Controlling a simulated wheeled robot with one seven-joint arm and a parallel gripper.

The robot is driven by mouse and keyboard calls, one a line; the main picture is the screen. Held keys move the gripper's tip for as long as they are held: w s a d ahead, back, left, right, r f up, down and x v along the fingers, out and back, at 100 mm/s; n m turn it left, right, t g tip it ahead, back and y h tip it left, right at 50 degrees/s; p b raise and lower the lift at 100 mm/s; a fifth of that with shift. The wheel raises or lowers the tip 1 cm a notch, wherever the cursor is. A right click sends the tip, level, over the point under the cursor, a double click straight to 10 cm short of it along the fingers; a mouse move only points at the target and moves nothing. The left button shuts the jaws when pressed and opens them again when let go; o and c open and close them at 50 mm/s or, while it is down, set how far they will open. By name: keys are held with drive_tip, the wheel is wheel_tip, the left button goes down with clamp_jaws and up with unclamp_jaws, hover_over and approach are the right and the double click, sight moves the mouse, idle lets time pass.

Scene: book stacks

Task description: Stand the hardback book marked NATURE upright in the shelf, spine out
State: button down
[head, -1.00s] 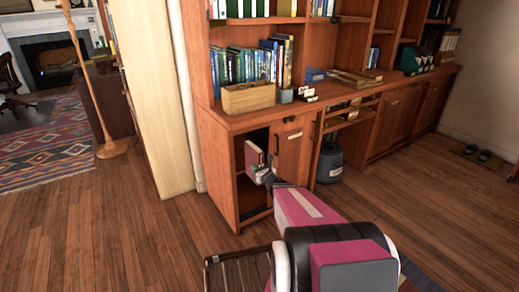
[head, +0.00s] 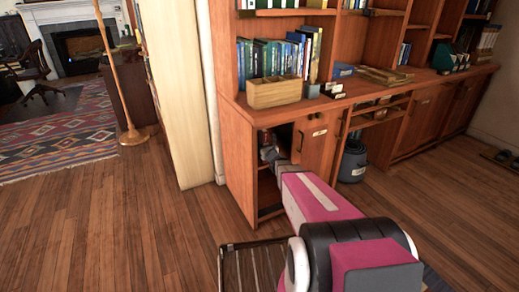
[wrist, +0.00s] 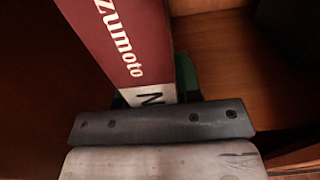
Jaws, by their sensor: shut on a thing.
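A dark red book (wrist: 120,35) shows in the wrist view, with white letters "zumoto" on its spine and a dark "N" on a pale band. My gripper (wrist: 160,97) is shut on it at the band end, and the spine faces my wrist camera. In the head view my gripper (head: 268,153) reaches into the open lower compartment of the wooden shelf unit (head: 240,165).
A cabinet door (head: 316,145) stands right of the opening. In the wrist view, a brown wooden panel (wrist: 40,70) lies left of the book and a wooden surface (wrist: 225,60) right of it. A wooden box (head: 275,92) sits on the counter above. A wire rack (head: 250,265) is in front.

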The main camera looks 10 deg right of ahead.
drive_tip(key=shift+x, duration=1.2)
drive_tip(key=shift+w+a+f, duration=0.1)
drive_tip(key=shift+w+f, duration=0.1)
drive_tip(key=shift+w, duration=0.25)
drive_tip(key=shift+w+a+f, duration=0.15)
drive_tip(key=shift+w+f, duration=0.05)
drive_tip(key=shift+w, duration=0.25)
wheel_tip(320, 180, down, 2)
drive_tip(key=shift+s+f, duration=0.1)
drive_tip(key=shift+f, duration=0.2)
drive_tip(key=shift+f, duration=0.15)
drive_tip(key=c, duration=0.8)
unclamp_jaws()
